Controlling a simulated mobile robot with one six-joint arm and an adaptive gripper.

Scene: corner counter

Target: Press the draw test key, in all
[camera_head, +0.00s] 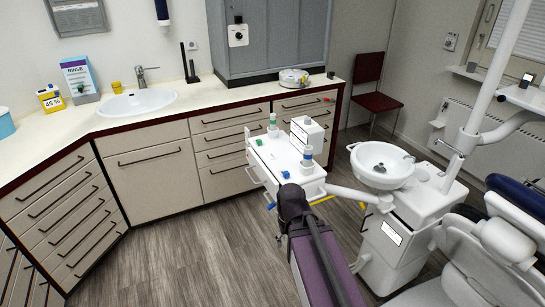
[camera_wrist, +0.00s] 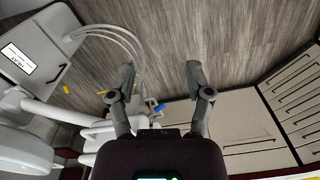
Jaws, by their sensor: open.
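I cannot make out a key marked as the draw test key in either view. A grey cabinet (camera_head: 275,40) stands on the back counter, with a small white box with a round dark dial or knob (camera_head: 237,35) on its front. A white unit (camera_head: 285,160) with blue and green knobs stands before the drawers; small labels on it are too small to read. A blue knob (camera_wrist: 158,107) shows behind the fingers.
A sink (camera_head: 137,102), a rinse box (camera_head: 79,78) and a yellow container (camera_head: 50,98) are on the counter. A dental basin unit (camera_head: 384,165) and chair stand at right, a red chair (camera_head: 370,85) behind. Wood floor (camera_head: 195,250) is clear at left front.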

